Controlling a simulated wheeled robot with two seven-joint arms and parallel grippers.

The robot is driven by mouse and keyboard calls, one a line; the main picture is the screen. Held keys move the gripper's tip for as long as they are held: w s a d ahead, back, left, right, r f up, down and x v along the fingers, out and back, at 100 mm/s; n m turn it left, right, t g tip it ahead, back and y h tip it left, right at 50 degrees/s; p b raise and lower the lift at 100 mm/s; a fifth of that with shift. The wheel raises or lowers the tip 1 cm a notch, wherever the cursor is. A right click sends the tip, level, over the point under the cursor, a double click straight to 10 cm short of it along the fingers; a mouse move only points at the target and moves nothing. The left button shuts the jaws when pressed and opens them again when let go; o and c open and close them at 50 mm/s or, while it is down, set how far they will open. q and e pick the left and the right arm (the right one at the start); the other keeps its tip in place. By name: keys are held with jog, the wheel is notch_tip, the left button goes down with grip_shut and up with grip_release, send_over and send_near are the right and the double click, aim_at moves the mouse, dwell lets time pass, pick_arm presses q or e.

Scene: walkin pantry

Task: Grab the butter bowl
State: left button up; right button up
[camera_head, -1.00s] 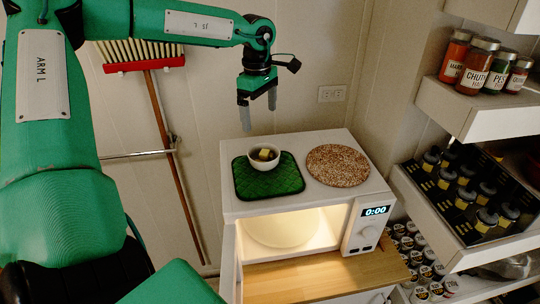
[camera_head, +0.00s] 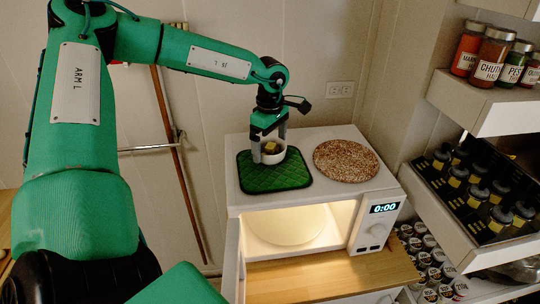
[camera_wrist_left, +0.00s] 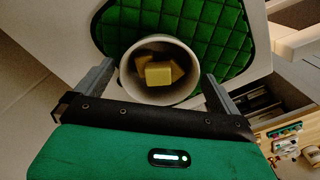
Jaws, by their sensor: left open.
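The butter bowl (camera_head: 272,154) is a small white bowl on a green quilted mat (camera_head: 275,180) on top of the microwave. In the left wrist view the bowl (camera_wrist_left: 128,70) holds yellow butter pieces (camera_wrist_left: 159,74). My left gripper (camera_head: 268,143) is lowered over the bowl, pointing down. In the left wrist view its open fingers (camera_wrist_left: 158,82) stand on either side of the bowl, with a gap showing near the rim. Whether either finger touches the bowl is hard to tell. My right gripper is not in view.
The white microwave (camera_head: 230,200) has its door open and its inside lit. A round speckled cork-like trivet (camera_head: 345,161) lies right of the mat. Shelves with jars (camera_head: 493,55) and dark bottles (camera_head: 470,190) stand close on the right. A broom leans on the wall behind.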

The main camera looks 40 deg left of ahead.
pick_arm(q)
jog(key=shift+w+a+f, duration=0.1)
jog(key=shift+f, duration=0.65)
jog(key=shift+c, duration=1.1)
jog(key=c, duration=0.8)
jog(key=shift+r, duration=0.1)
